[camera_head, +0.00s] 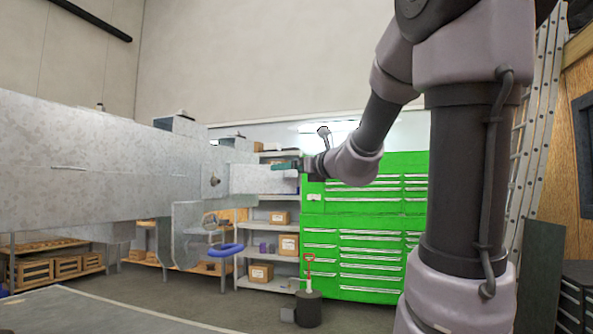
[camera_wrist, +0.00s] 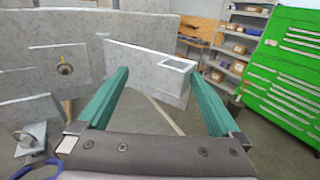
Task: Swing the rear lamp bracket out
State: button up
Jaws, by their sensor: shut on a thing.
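The rear lamp bracket (camera_head: 262,179) is a grey galvanised plate at the right end of the trailer frame (camera_head: 90,160). It points right, away from the frame, beside a round bolt (camera_head: 214,181). In the wrist view the bracket (camera_wrist: 135,60) has a rectangular cutout near its end and lies between my teal fingers. My gripper (camera_head: 291,166) is at the bracket's outer end and shut on it; it also shows in the wrist view (camera_wrist: 158,76). The exact finger contact is hard to see.
A green tool cabinet (camera_head: 365,225) stands behind my arm, right of the bracket. Shelves with cardboard boxes (camera_head: 289,245) stand behind. A blue ring (camera_head: 226,249) hangs below the frame's end. A ladder (camera_head: 540,110) leans at right.

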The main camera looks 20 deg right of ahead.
jog(key=shift+s+a, duration=0.1)
jog(key=shift+a, duration=0.25)
jog(key=s+a, duration=0.2)
jog(key=s, duration=1)
dwell(0.4)
dwell(0.4)
